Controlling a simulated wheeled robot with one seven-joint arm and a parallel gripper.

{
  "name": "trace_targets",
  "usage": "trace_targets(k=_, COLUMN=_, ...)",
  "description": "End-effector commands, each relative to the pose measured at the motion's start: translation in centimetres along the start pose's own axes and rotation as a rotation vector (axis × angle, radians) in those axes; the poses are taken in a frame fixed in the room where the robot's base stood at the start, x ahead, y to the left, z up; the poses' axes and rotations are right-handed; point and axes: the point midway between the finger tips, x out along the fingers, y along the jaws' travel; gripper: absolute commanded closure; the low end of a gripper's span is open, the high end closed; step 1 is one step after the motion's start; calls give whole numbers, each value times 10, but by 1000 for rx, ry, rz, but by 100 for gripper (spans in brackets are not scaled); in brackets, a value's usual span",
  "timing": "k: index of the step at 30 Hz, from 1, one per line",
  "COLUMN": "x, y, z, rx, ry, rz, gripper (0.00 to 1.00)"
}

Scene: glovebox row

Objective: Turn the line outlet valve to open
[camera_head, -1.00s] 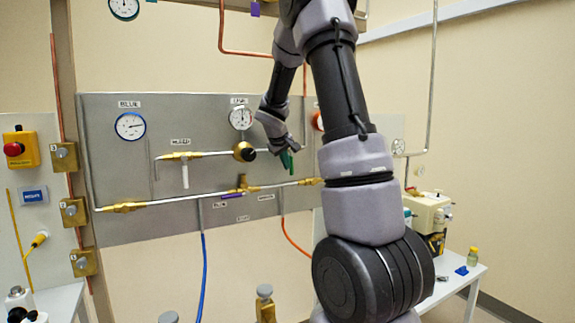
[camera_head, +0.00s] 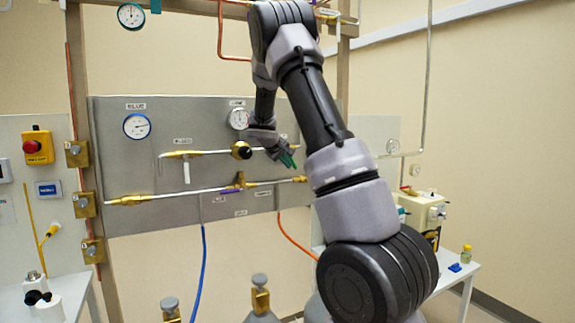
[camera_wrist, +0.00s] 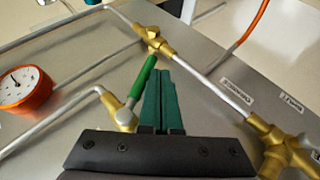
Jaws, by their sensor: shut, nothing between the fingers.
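The valve beside my gripper has a brass body (camera_wrist: 122,115) and a green lever (camera_wrist: 145,80) in the wrist view. The lever slants up and right from the body, at an angle to the grey pipe on its left. My gripper (camera_wrist: 161,75) is shut and empty, with its dark green fingers just right of the lever; I cannot tell if they touch it. In the head view my gripper (camera_head: 291,163) is at the right part of the grey panel, and the lever cannot be told apart from the fingers. No label naming this valve is readable.
The panel (camera_head: 120,170) also carries a white-handled valve (camera_head: 186,172), a purple-handled valve (camera_head: 232,190) and white gauges (camera_head: 137,126). An orange-rimmed gauge (camera_wrist: 25,88) and a brass fitting (camera_wrist: 275,140) are near my gripper. Gas cylinders (camera_head: 261,303) stand below the panel.

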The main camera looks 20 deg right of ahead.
Motion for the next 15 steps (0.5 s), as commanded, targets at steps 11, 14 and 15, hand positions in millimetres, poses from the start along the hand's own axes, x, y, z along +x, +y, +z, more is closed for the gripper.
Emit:
trace_targets(k=11, x=10, y=9, z=1, rx=-155, ry=8, rz=286, gripper=100)
trace_targets(k=14, x=12, y=10, z=2, rx=-233, ry=11, rz=425, gripper=100)
trace_targets(k=15, x=12, y=12, z=2, rx=-263, ry=14, rz=486, gripper=100)
